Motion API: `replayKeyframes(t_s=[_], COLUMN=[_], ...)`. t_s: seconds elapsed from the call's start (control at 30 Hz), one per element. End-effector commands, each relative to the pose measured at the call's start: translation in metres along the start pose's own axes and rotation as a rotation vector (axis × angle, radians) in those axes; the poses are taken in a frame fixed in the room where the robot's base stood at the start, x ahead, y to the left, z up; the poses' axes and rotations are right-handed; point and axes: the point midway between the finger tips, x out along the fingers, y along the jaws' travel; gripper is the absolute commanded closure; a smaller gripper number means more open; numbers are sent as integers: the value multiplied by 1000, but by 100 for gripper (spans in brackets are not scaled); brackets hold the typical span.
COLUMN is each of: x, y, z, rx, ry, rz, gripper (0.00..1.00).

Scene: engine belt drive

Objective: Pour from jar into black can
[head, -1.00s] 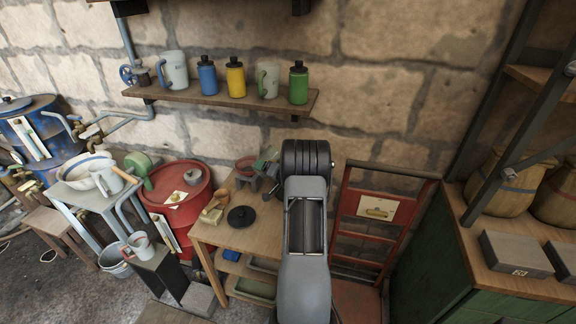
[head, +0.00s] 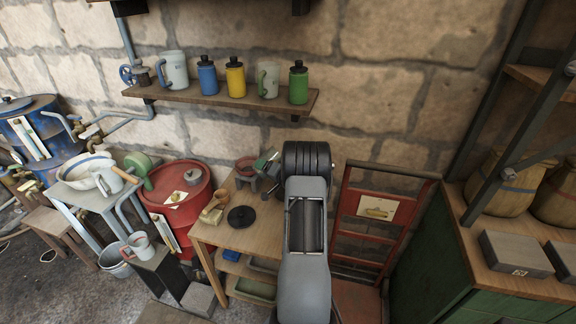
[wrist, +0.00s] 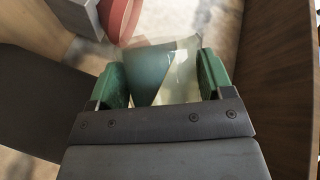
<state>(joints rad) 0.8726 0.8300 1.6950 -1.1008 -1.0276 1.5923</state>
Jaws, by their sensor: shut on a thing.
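My gripper (wrist: 162,82) is shut on a clear glass jar (wrist: 178,68), its green fingers on both sides of the jar in the wrist view. A darker greenish area shows in the jar; I cannot tell whether it is contents. In the head view my gripper (head: 266,160) shows small above the wooden table, beside a red round dish on a grey stand (head: 248,166), and is partly hidden by my arm. I cannot make out a black can for certain. A flat black round thing (head: 241,216) lies on the table.
A wall shelf (head: 190,98) with mugs and bottles is above.

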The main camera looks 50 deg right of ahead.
Motion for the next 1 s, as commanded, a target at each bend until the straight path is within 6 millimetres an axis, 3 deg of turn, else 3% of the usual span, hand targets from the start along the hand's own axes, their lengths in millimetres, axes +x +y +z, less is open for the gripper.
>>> replayKeyframes(t_s=[1.0], x=[-1], y=[-5], z=[-3], rx=[128], ry=[2], rz=[-53], gripper=[85])
